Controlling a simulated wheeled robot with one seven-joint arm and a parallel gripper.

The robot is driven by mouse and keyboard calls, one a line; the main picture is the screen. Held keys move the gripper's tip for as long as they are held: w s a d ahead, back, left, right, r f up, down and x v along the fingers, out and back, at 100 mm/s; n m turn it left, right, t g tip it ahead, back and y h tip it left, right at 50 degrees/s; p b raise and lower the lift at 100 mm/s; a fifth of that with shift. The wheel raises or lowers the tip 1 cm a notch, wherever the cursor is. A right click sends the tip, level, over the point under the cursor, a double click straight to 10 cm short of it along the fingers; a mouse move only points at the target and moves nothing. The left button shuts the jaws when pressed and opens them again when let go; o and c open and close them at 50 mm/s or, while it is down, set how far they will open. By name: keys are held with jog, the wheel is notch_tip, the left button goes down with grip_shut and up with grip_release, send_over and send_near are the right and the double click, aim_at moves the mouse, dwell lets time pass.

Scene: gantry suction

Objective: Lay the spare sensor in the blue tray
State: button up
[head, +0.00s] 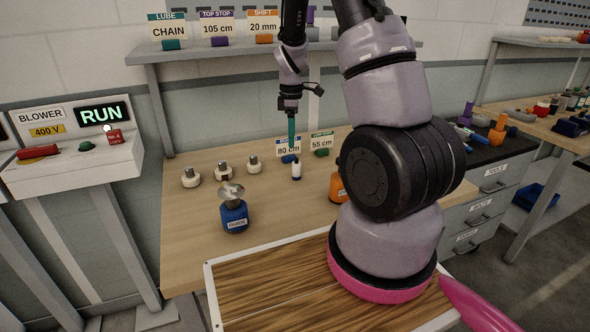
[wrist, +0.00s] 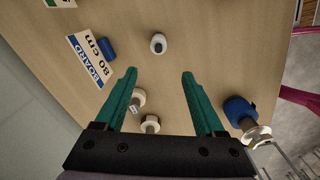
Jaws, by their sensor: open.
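My gripper (head: 291,146) hangs over the wooden bench with its teal fingers apart and empty. In the wrist view the open fingers (wrist: 160,74) point toward a small white cylinder (wrist: 158,43), which lies beyond the tips and between their lines. This white cylinder with a dark base (head: 296,171) stands upright in the head view, just below the fingers; it may be the spare sensor, but no label shows. A blue tray (head: 537,197) seems to lie low at the far right, beyond the drawer cabinet. My arm hides part of the bench.
White-and-metal fittings (head: 190,177) stand in a row on the bench's left. A blue GUIDE holder (head: 235,216) stands in front. An 80 cm card (head: 288,148) and a 55 cm card (head: 321,143) stand behind. An orange block (head: 338,190) is partly hidden by my arm.

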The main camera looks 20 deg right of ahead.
send_over(296, 163)
jog(key=a, duration=0.1)
jog(key=f, duration=0.5)
jog(key=shift+w+f, duration=0.2)
jog(key=shift+f, duration=0.1)
jog(key=shift+s+d+f, duration=0.1)
jog(key=shift+d+f, duration=0.1)
jog(key=shift+f, duration=0.7)
jog(key=shift+w+d+f, duration=0.1)
jog(key=shift+d+f, duration=0.15)
jog(key=shift+f, duration=0.6)
jog(key=shift+s+d+f, duration=0.1)
jog(key=shift+d+f, duration=0.1)
jog(key=shift+f, duration=0.7)
grip_shut()
